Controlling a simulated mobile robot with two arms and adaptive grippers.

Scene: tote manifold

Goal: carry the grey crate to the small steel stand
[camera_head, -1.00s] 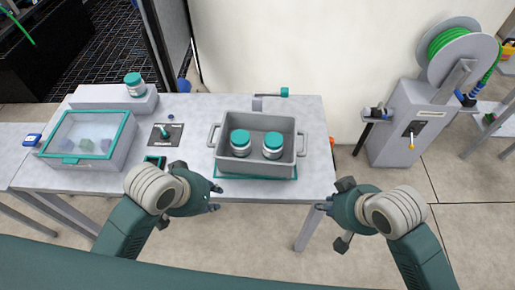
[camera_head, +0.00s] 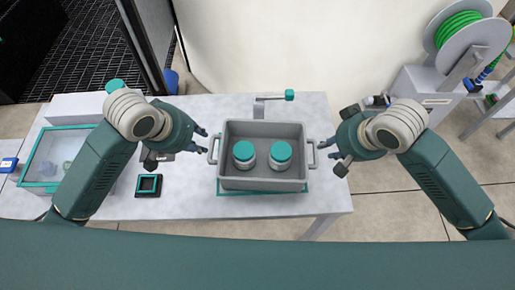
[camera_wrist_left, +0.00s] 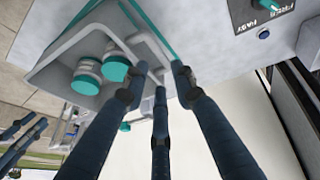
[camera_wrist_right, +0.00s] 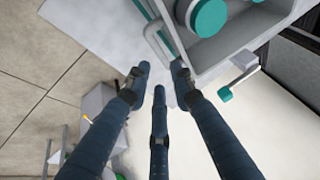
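The grey crate (camera_head: 262,132) sits on a teal-edged mat on the table in the head view, with two teal-lidded jars (camera_head: 281,153) inside. It has a loop handle on each short side. My left gripper (camera_head: 206,140) is open beside the left handle (camera_head: 213,149). My right gripper (camera_head: 330,149) is open beside the right handle (camera_head: 312,153). The wrist views show spread fingers near the crate (camera_wrist_left: 68,50), with the right handle (camera_wrist_right: 158,42) just ahead of the right fingers. Neither gripper visibly holds anything. I cannot identify the small steel stand with certainty.
The table (camera_head: 205,207) also holds a teal-rimmed clear-lidded box (camera_head: 48,160) at left, a small black square frame (camera_head: 148,186) and a teal-ended lever (camera_head: 272,97) behind the crate. A hose reel (camera_head: 460,45) stands at right.

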